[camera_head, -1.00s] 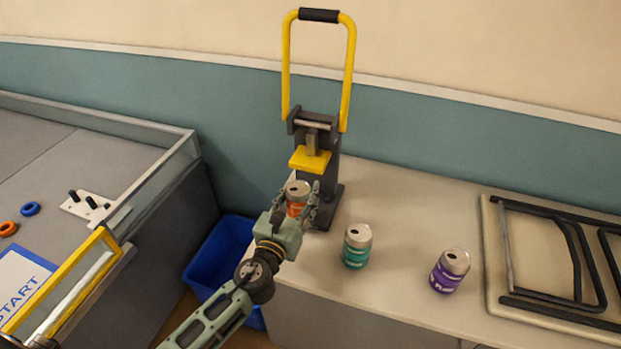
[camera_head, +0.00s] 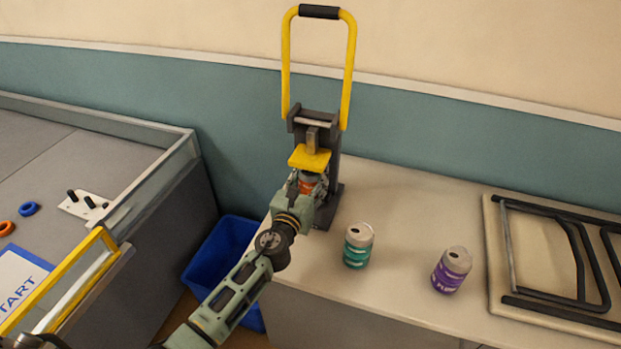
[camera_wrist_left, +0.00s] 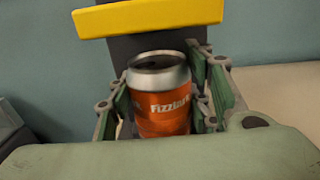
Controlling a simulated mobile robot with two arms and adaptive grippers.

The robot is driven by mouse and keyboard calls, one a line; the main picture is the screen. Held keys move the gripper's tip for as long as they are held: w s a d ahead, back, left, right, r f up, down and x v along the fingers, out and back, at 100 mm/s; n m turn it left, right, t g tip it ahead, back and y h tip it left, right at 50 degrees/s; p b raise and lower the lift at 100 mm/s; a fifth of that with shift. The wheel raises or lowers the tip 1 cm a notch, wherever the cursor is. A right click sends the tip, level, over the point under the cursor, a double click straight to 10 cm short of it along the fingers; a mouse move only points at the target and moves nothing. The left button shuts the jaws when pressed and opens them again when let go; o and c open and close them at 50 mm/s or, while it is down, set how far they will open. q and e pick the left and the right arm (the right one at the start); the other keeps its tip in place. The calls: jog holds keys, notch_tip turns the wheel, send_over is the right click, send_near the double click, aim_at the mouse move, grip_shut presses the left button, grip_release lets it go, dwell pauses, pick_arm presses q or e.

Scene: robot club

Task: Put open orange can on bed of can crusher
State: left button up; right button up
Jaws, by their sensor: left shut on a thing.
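The orange can (camera_wrist_left: 160,105) stands upright between the fingers of my left gripper (camera_wrist_left: 163,100), which is shut on it; its silver top shows a dark opening. In the head view the can (camera_head: 307,186) is partly hidden by my left gripper (camera_head: 312,186) and by the yellow press plate (camera_head: 309,158) just above it. The can crusher (camera_head: 333,160) is dark grey with a raised yellow handle (camera_head: 348,70). The can is at the press space, under or just in front of the plate. The bed is mostly hidden, so contact with it cannot be told. My right gripper is not in view.
A teal can (camera_head: 358,246) and a purple can (camera_head: 451,271) stand on the table (camera_head: 400,200) right of the crusher. A board with black metal frames (camera_head: 550,250) lies at far right. A blue bin (camera_head: 225,255) stands below left, beside a walled game field (camera_head: 90,130).

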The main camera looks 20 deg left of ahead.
pick_arm(q)
jog(key=shift+f, duration=0.25)
jog(key=o, duration=0.8)
jog(key=shift+r, duration=0.1)
jog(key=shift+r, duration=0.1)
jog(key=shift+s, duration=0.25)
jog(key=s, duration=1.1)
jog(key=shift+s+a, duration=0.2)
jog(key=shift+s, duration=0.05)
